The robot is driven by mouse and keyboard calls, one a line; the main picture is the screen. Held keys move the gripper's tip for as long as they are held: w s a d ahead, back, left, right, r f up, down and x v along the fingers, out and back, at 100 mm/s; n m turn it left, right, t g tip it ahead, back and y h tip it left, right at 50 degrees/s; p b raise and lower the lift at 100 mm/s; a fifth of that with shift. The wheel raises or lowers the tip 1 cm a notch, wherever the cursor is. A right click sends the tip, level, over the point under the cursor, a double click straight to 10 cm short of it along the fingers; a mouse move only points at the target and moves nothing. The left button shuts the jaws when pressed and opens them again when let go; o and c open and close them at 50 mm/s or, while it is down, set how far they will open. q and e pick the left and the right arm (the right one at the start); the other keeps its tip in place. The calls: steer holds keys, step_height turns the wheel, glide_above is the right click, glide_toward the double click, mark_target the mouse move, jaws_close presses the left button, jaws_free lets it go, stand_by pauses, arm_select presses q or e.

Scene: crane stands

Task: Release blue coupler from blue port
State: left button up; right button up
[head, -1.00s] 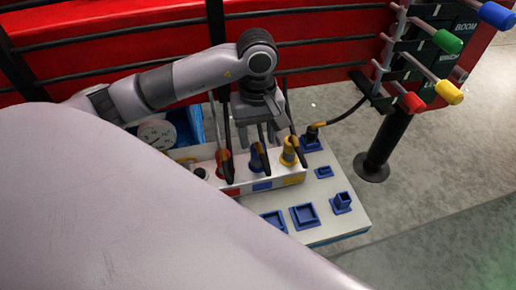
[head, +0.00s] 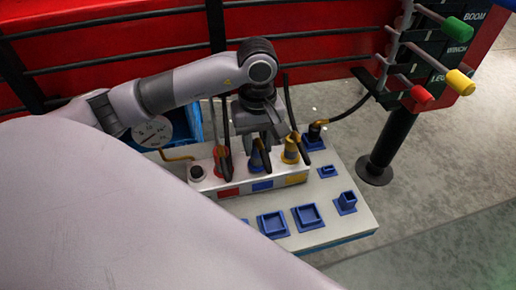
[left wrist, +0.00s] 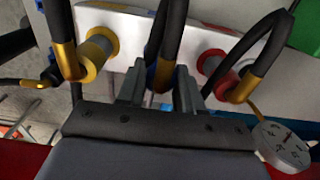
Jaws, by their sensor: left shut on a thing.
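The blue coupler (head: 256,162) stands upright in the middle of the white port block, above the blue label (head: 262,186). The blue port under it is hidden. My left gripper (head: 262,143) comes down from above and is shut on the blue coupler. In the left wrist view, the coupler's black hose and gold collar (left wrist: 163,76) show between the two fingers (left wrist: 158,92). The fingers hide much of the coupler's body, and I cannot tell whether it has lifted from the port. My right gripper is not in view.
The yellow coupler (head: 290,152) and red coupler (head: 222,162) stand close on either side, with upright black hoses. A white gauge (head: 154,131) is at the left. Coloured levers (head: 459,82) rise at the right. Blue square sockets (head: 308,215) line the front of the white panel.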

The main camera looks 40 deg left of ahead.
arm_select(q)
steer(key=shift+r, duration=0.1)
steer(key=shift+r, duration=0.2)
steer(key=shift+r+p, duration=1.35)
steer(key=shift+r, duration=0.85)
